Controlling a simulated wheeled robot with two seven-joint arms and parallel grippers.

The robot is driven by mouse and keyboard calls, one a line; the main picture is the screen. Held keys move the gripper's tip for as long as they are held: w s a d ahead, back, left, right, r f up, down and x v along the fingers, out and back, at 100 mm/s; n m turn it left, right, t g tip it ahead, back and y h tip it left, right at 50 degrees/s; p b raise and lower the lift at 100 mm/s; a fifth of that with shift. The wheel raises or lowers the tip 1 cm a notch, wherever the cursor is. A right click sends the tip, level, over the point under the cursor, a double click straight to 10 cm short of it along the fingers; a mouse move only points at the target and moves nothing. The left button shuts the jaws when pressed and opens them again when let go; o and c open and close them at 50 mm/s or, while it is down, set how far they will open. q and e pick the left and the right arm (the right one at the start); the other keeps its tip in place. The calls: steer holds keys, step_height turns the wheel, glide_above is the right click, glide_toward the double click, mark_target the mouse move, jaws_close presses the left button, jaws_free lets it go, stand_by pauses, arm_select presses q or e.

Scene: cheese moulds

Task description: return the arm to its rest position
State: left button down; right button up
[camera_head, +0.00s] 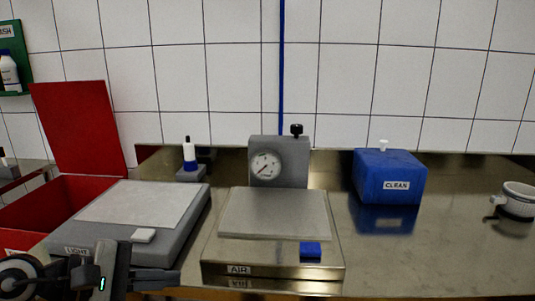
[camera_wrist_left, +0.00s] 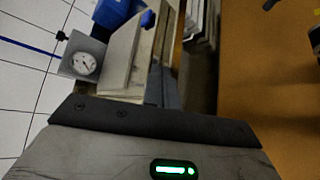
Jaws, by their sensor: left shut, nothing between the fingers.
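My left gripper (camera_head: 172,279) is at the bottom left of the head view, its fingers pointing right. It is shut and holds nothing. It is in front of the grey box labelled LIGHT (camera_head: 82,240), near its front edge; I cannot tell the exact gap. In the left wrist view the shut fingers (camera_wrist_left: 164,92) point towards the AIR station. My right gripper is not in view.
The AIR station (camera_head: 230,250) has a pale plate, a blue button and a gauge (camera_head: 265,165). A blue CLEAN box (camera_head: 390,178) and a white cup (camera_head: 517,202) stand right. An open red bin (camera_head: 60,203) stands left. The counter's right part (camera_head: 440,255) is mostly clear.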

arm_select(q)
steer(key=s+d+n+t+h, duration=0.2)
steer(key=d+n+h, duration=0.25)
steer(key=n, duration=0.55)
steer(key=a+f+n+t+y, duration=0.2)
steer(key=f+n+t+y, duration=0.25)
steer(key=n, duration=1.15)
steer(key=a+f+n+t+y, duration=0.1)
steer(key=f+n+t+y, duration=0.35)
steer(key=n, duration=1.05)
steer(key=s+f+n+g+y, duration=0.2)
steer(key=s+f+n+g, duration=0.1)
steer(key=s+f+n, duration=0.2)
steer(key=s+d+f+n+g+y, duration=0.1)
steer(key=s+f+n+g, duration=0.3)
steer(key=f+n, duration=0.6)
steer(key=shift+s+f+n+y, duration=0.35)
steer(key=shift+s+n, duration=0.55)
steer(key=shift+s, duration=0.35)
